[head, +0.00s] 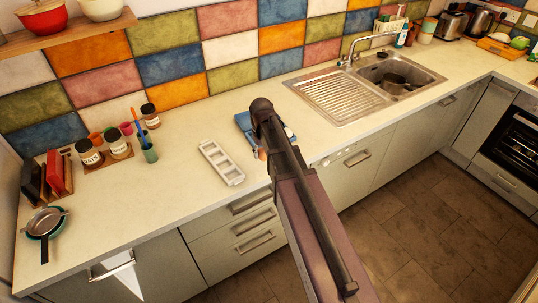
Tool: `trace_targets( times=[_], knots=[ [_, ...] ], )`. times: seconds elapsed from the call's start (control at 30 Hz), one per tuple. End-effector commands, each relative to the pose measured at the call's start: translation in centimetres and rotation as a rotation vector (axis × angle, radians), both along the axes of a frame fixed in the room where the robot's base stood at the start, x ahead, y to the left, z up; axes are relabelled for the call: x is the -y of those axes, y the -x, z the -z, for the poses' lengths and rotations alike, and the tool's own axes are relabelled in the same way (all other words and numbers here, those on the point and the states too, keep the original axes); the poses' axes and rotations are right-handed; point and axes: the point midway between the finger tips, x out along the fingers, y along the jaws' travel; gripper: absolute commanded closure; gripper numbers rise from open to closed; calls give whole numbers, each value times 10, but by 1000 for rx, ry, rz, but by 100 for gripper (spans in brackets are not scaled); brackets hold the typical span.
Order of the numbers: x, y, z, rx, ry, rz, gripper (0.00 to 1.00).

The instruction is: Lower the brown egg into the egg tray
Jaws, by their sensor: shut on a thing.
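The egg tray (221,162) is a long pale tray with a row of hollows, lying on the counter left of my arm. No egg shows in its hollows. A small brownish thing (262,154), perhaps the brown egg, shows at the left edge of my arm, right of the tray. Most of it is hidden, and I cannot tell whether it is held or resting. My arm reaches up from the bottom and covers the place where my gripper would be, so I cannot make out the fingers.
A blue thing (244,121), partly hidden by my arm, lies behind the tray. A green cup (149,153) with utensils and several jars (89,153) stand to the left. The sink (362,85) is at the right. The counter in front of the tray is clear.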

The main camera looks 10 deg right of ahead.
Motion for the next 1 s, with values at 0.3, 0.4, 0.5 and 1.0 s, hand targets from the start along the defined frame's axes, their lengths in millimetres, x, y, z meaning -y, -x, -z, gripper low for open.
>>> trace_targets(
  times=[0.3, 0.4, 0.5, 1.0],
  knots=[
    [-33, -31, -17, 0, 0, -2, 56],
    [-43, -40, -20, 0, 0, -2, 56],
    [-54, -49, -23, 0, 0, -2, 56],
    [-107, -96, -22, 0, 0, -2, 56]
  ],
)
